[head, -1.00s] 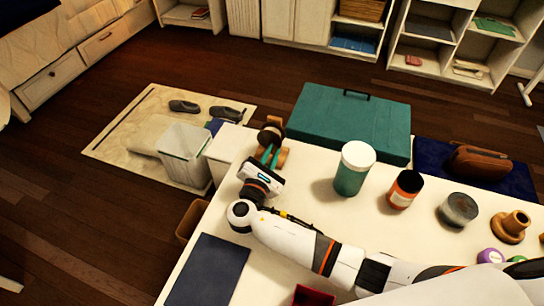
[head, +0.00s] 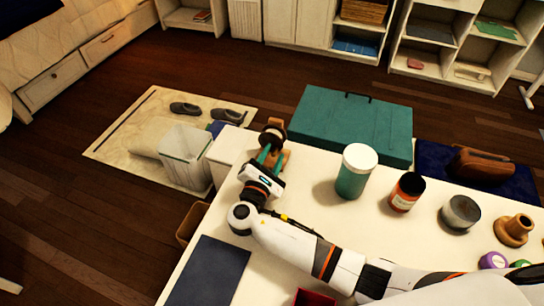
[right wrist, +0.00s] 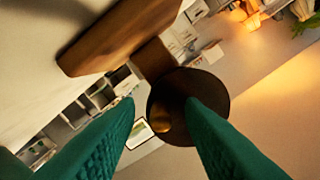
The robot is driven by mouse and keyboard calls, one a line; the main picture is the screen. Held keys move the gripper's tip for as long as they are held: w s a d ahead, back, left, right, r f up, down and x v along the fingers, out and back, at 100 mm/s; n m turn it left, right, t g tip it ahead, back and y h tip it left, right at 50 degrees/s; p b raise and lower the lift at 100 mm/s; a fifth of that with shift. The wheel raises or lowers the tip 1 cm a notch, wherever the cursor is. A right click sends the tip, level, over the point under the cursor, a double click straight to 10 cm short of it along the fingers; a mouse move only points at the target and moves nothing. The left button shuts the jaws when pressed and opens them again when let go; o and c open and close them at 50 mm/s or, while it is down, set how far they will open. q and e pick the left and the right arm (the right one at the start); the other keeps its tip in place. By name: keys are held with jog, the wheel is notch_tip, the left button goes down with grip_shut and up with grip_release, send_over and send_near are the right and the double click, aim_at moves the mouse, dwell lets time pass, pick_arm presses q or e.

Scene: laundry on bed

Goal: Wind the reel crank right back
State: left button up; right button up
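The reel shows in the head view as a dark round drum (head: 272,136) on a brown wooden stand (head: 281,160), at the far left corner of the white table. In the right wrist view the dark disc (right wrist: 211,88) is close ahead, with the wooden stand (right wrist: 115,40) above left. A small brassy knob (right wrist: 164,118) shows at the disc's face. My right gripper (head: 266,154) has green fingers, apart with a gap between them. In the right wrist view its right fingertip overlaps the disc near the knob; I cannot tell whether it touches. My left gripper is not in view.
A green-and-white jar (head: 354,178), an orange-labelled jar (head: 406,192) and a grey tin (head: 460,212) stand right of the gripper. A teal case (head: 352,125) lies behind the table. A dark blue mat (head: 208,273) lies at the front left.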

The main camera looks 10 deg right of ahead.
aim_at(272, 130)
jog(key=shift+r, duration=0.1)
notch_tip(272, 130, up, 10)
jog(key=shift+f+p, duration=0.1)
jog(key=shift+p, duration=0.4)
